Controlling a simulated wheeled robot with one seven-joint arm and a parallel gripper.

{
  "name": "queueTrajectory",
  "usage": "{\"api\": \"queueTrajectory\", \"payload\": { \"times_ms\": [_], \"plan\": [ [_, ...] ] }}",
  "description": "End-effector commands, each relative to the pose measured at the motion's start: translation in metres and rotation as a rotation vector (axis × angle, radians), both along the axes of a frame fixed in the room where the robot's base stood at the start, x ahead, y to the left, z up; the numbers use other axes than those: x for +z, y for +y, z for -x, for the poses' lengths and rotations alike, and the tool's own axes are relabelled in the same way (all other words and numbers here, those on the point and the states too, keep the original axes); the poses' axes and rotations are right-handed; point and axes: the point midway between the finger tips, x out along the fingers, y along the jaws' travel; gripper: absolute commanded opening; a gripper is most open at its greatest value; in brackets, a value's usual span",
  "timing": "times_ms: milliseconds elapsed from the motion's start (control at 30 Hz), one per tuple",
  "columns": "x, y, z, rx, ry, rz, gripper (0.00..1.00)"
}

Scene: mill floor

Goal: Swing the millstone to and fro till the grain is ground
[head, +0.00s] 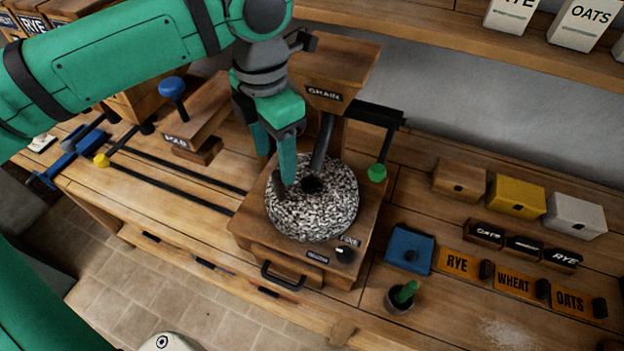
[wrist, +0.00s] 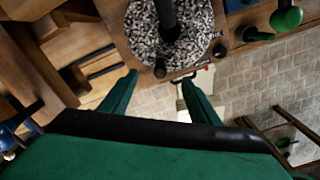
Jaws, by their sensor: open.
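The millstone (head: 322,218) is a round black-and-white speckled stone lying flat on a wooden mill stand (head: 256,236). It also shows at the top of the wrist view (wrist: 143,42). A dark pipe (head: 322,142) slants from the wooden hopper marked GRAIN (head: 353,65) to the hole in the stone's middle. The grain is not visible.
A drawer handle (head: 283,280) and dark knob (head: 344,254) are on the stand's front. Dark rails (head: 168,185) run left.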

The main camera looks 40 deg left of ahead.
Motion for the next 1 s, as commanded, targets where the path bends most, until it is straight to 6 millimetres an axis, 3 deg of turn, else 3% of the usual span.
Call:
{"api": "queueTrajectory", "payload": {
  "times_ms": [533,1000],
  "plan": [
    [0.045,-0.002,-0.002,-0.006,-0.001,0.0,0.56],
    [0.05,-0.002,-0.001,-0.005,0.0,0.0,0.56]
  ]
}}
